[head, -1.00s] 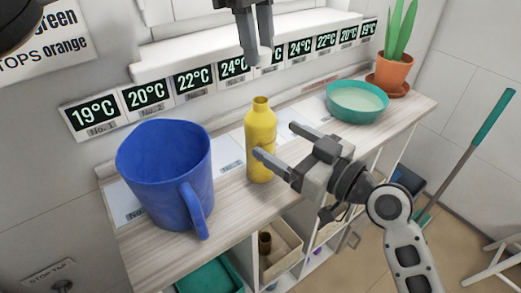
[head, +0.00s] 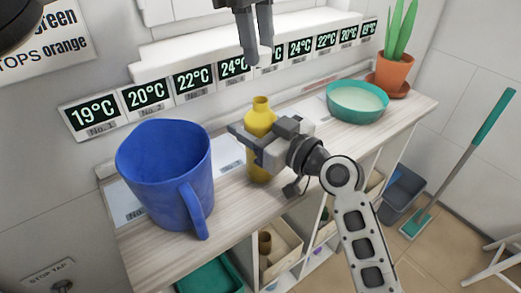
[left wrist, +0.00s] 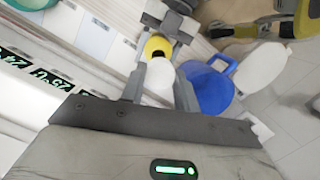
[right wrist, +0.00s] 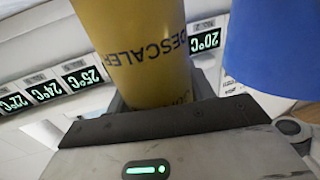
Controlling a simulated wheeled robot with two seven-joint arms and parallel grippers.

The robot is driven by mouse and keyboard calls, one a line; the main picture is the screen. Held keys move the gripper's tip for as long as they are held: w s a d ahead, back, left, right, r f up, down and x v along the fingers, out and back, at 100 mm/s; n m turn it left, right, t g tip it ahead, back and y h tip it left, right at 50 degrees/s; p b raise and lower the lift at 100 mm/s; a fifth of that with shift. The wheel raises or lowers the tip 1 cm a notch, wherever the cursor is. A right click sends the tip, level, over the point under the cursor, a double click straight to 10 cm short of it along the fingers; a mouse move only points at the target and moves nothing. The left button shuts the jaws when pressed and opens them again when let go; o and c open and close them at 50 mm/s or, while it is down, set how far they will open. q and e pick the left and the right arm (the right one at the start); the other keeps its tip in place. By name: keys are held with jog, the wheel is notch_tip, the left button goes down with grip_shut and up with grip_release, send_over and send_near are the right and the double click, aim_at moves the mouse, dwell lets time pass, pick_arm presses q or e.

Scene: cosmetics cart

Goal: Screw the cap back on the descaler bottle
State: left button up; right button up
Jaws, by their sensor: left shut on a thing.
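The yellow descaler bottle (head: 259,121) stands upright and uncapped on the wooden cart top. My right gripper (head: 259,143) is at its body, one finger across the front. In the right wrist view the bottle (right wrist: 138,45), with its DESCALER lettering, fills the space between the fingers; I cannot tell whether they press on it. My left gripper (head: 258,55) is above the bottle, fingers down. In the left wrist view it is shut on a round white cap (left wrist: 160,78), with the yellow bottle's mouth (left wrist: 157,47) beyond, apart from it. The cap is hard to make out in the head view.
A large blue jug (head: 165,172) stands left of the bottle. A teal bowl (head: 357,101) and a potted plant (head: 393,72) stand to the right. A row of temperature displays (head: 194,80) lines the wall behind. Open shelves (head: 290,250) lie below the cart top.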

jog(key=c, duration=0.6)
pick_arm(q)
send_over(261, 100)
jog(key=shift+a+f, duration=0.15)
jog(key=shift+f, duration=2.35)
jog(key=shift+f, duration=0.1)
jog(key=shift+f, duration=0.8)
jog(key=shift+f, duration=0.55)
